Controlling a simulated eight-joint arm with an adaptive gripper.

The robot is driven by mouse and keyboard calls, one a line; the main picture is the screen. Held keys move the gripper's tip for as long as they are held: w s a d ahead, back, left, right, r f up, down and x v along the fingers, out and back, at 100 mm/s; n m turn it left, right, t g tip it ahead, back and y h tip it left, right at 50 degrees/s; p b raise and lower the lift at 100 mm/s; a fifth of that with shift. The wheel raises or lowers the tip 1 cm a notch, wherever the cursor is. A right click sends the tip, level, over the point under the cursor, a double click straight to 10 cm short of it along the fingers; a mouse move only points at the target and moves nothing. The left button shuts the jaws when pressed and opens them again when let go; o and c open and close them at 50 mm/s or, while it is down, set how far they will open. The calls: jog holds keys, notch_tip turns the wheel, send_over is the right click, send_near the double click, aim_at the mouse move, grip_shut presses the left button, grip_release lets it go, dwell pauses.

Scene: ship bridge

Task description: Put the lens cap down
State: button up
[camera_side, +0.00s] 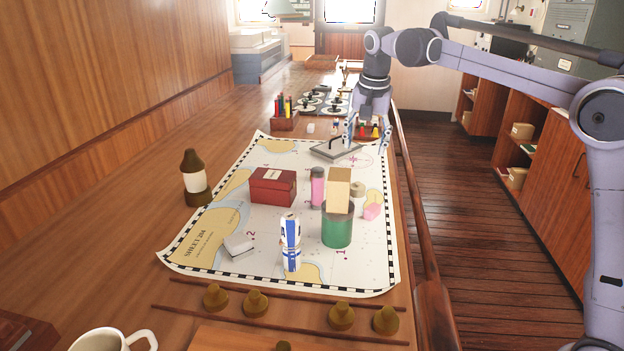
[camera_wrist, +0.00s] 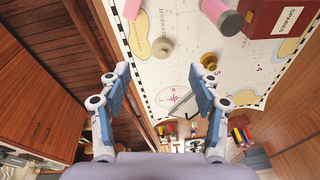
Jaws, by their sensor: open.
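I cannot pick out a lens cap for certain in either view. My gripper (camera_side: 367,138) is open above the far right part of the chart (camera_side: 285,158), near the table's right edge. In the wrist view the fingers of my gripper (camera_wrist: 160,80) stand wide apart with nothing between them. A round beige knobbed piece (camera_wrist: 162,47) lies on the chart beyond the fingertips; it also shows in the side view (camera_side: 357,188). A small brass piece (camera_wrist: 210,60) stands near the right finger. A grey flat piece with a handle (camera_side: 336,150) lies close by, partly hidden by my finger in the wrist view.
A pink cylinder (camera_side: 318,187), a red box (camera_side: 272,186), a green cylinder (camera_side: 337,226) topped by a tan block (camera_side: 339,190), and a blue-and-white stack (camera_side: 291,242) stand on the chart. A dark bottle (camera_side: 195,180) stands left. A wooden rail (camera_side: 420,235) runs along the right edge.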

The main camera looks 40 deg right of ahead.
jog(key=s+a+f+n+t, duration=0.1)
jog(key=s+a+f+n, duration=0.1)
jog(key=s, duration=0.6)
jog(key=s+a+f+n+t, duration=0.2)
jog(key=s+f+n, duration=0.3)
jog(key=s, duration=0.3)
jog(key=s+a+f+n+t+y, duration=0.1)
jog(key=s+a+f+n+t, duration=0.1)
jog(key=s+f, duration=0.3)
jog(key=s+a+n, duration=0.1)
jog(key=s, duration=0.2)
jog(key=shift+s+n, duration=0.25)
jog(key=shift+n, duration=0.15)
